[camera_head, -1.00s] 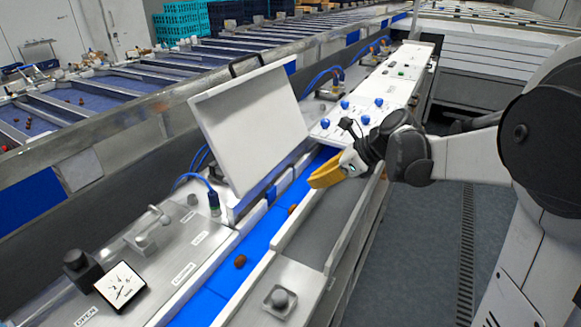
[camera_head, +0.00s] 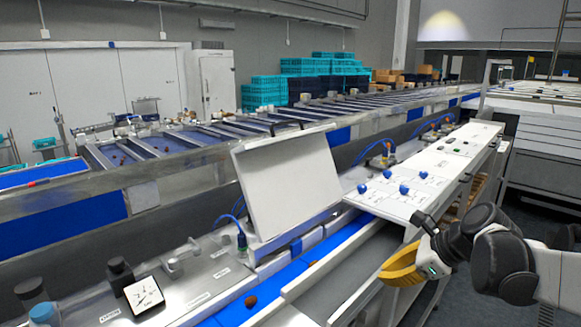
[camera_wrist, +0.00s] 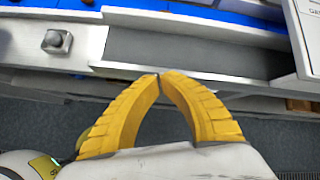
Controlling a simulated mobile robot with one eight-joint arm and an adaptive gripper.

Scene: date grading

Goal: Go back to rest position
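My gripper (camera_head: 386,275) has yellow ribbed fingers and is held over the near edge of the grading line, to the right of the blue belt (camera_head: 284,274). In the wrist view the fingertips of my gripper (camera_wrist: 159,76) meet, with nothing between them. A brown date (camera_head: 250,301) lies on the blue belt at the bottom of the head view. Another date (camera_head: 312,263) lies farther up the belt, partly hidden by the side wall.
A tilted white panel (camera_head: 288,185) stands over the line. A white control panel with blue knobs (camera_head: 403,189) is beyond my gripper. A dial gauge (camera_head: 144,295) sits at lower left. Teal crates (camera_head: 264,94) are stacked at the back. Grey floor is open at right.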

